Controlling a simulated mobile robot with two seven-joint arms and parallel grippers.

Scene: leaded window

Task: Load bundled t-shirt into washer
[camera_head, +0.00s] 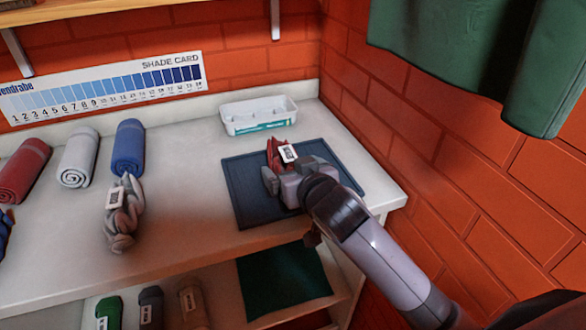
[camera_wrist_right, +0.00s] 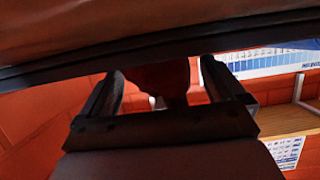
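A red cloth bundle with a white tag (camera_head: 275,154) lies on the dark blue mat (camera_head: 245,202) on the counter. Another bundle, grey and twisted with a white tag (camera_head: 122,222), lies on the bare counter to the left. My right gripper (camera_head: 283,172) is low over the mat at the near side of the red bundle and partly hides it. In the wrist view the fingers of the right gripper (camera_wrist_right: 160,85) stand apart, with a dark red shape (camera_wrist_right: 160,78) between them and a gap beside it. My left gripper is not in view. No washer is in view.
Rolled red (camera_head: 24,170), white (camera_head: 76,158) and blue (camera_head: 128,147) towels lie along the back left. A white tray (camera_head: 258,115) stands behind the mat. Brick walls close the back and right.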

